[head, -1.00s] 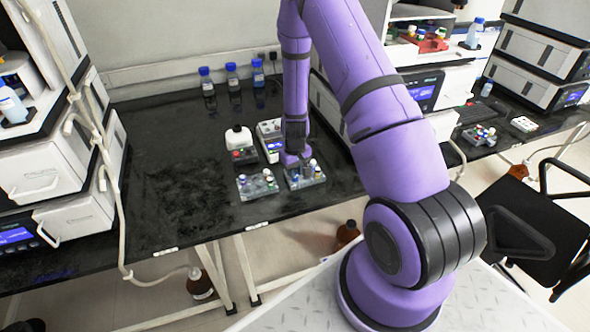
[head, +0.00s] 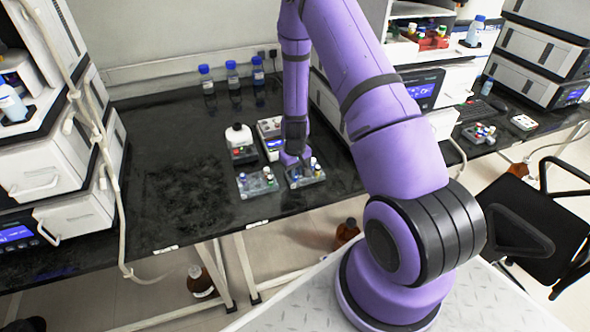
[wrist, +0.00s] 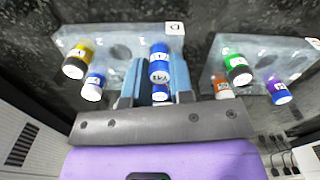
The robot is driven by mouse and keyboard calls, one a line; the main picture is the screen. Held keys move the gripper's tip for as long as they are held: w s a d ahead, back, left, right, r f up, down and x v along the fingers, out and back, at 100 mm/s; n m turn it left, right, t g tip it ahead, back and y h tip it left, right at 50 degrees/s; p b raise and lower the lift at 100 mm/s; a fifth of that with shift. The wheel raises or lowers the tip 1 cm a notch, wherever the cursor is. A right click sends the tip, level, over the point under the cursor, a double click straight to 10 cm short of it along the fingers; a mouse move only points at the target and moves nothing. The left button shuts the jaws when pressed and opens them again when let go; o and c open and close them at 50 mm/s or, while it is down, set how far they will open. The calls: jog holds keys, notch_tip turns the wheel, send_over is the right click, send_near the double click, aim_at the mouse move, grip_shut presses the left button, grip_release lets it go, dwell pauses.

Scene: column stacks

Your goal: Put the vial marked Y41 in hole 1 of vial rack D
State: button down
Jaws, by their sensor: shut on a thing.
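My gripper (wrist: 156,75) is shut on a vial with a blue cap (wrist: 159,64), over vial rack D (wrist: 112,36) in the wrist view. The mark on this vial is too small to read surely. Another blue-capped vial (wrist: 160,93) shows between the fingers, closer to the palm. A yellow-capped vial (wrist: 76,60) and a blue-and-white vial (wrist: 93,86) stand at the left of the rack. An empty hole (wrist: 120,52) shows beside the left finger. In the head view my gripper (head: 291,160) is at the right-hand rack (head: 318,181), and my arm partly hides it.
A second rack (wrist: 285,54) with green, orange and purple vials stands close by; in the head view it (head: 252,193) is left of my gripper. The bench to the left is clear.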

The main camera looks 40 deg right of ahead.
jog(key=shift+f, duration=0.2)
jog(key=c, duration=0.6)
grip_release()
jog(key=shift+r, duration=0.1)
jog(key=shift+r, duration=2.95)
